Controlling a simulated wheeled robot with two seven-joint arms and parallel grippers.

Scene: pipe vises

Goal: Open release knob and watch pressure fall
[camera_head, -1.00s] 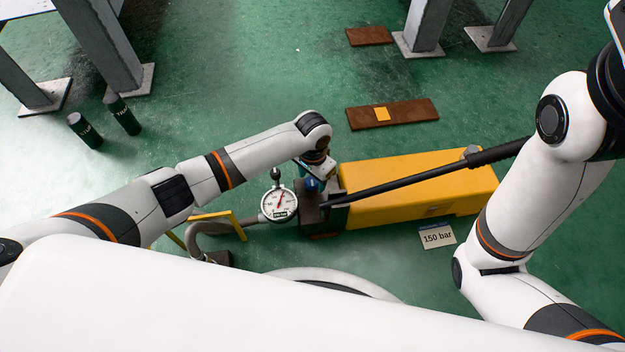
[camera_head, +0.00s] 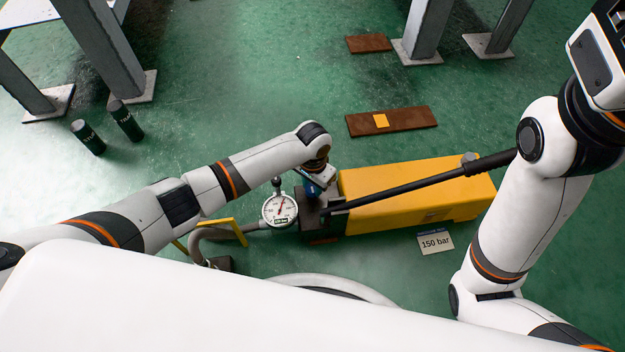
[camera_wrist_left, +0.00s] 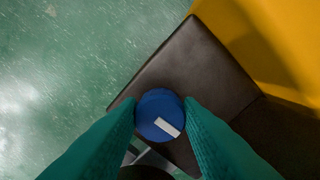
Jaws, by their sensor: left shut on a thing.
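The round blue release knob (camera_wrist_left: 159,115), with a white mark on its top, sits on the dark block (camera_wrist_left: 190,75) of the pump. My left gripper (camera_wrist_left: 160,118) is shut on it, with teal fingers on both sides. In the head view my left gripper (camera_head: 316,185) reaches down to the block from above, largely covering the knob. The white round pressure gauge (camera_head: 280,209) stands left of the block. Its red needle points up and slightly right; its numbers are too small to read. My right gripper is out of view.
The yellow pump body (camera_head: 415,190) carries a long black lever (camera_head: 430,182) sloping up to the right. A "150 bar" card (camera_head: 435,241) lies in front. A grey hose (camera_head: 197,245) and yellow frame (camera_head: 238,232) are left. Two dark cylinders (camera_head: 125,120) stand on open green floor.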

